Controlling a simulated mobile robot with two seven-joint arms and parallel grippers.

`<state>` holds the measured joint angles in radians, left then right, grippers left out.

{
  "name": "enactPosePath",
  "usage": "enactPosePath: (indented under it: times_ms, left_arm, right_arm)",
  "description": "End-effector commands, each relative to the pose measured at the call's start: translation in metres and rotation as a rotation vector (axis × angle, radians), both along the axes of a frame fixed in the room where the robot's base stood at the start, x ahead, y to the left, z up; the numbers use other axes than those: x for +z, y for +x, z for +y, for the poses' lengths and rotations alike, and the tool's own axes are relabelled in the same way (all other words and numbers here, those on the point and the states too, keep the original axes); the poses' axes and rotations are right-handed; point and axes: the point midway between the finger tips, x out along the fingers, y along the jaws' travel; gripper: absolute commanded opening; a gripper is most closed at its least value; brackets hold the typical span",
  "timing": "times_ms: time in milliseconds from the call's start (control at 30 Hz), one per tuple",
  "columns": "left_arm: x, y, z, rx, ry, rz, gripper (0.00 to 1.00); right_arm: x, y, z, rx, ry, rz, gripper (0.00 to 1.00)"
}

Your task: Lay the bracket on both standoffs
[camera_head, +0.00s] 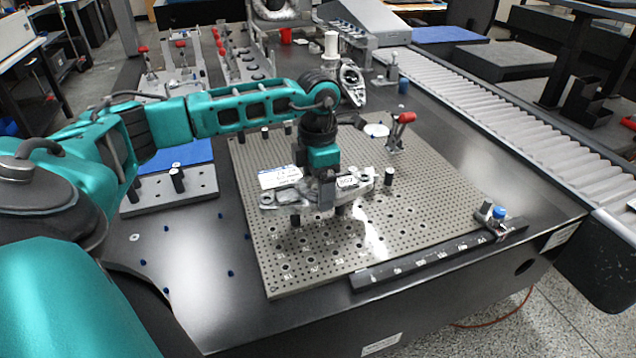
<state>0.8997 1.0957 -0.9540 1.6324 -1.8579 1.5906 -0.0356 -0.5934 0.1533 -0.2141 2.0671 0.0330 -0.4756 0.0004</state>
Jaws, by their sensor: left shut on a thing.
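The bracket (290,198) is a long grey metal piece with rounded ends, held roughly level over the perforated fixture plate (300,265). My left gripper (326,193) points down from above and is shut on the bracket near its middle. A dark standoff (295,221) shows under the bracket's left part, and another dark post shows below its middle (340,210). The gripper and bracket partly hide this area. I cannot tell whether the bracket touches the posts or hangs just above them. My right gripper is not in view.
A short post (388,176) stands right of the bracket. A red-handled clamp (400,130) stands at the plate's back right. A ruler bar (430,259) and a blue-capped stop (498,213) line the front edge. A roller conveyor (500,115) runs along the right. The plate's front is clear.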

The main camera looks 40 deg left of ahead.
Motion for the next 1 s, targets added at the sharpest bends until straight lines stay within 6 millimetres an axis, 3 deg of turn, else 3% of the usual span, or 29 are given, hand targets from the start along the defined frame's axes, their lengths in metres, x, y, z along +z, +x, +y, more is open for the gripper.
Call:
enactPosePath:
  times_ms: [1000]
  left_arm:
    - [-0.0072, 0.0007, -0.0002, 0.000, 0.000, -0.003, 0.29]
  right_arm:
    - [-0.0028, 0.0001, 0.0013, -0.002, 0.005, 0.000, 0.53]
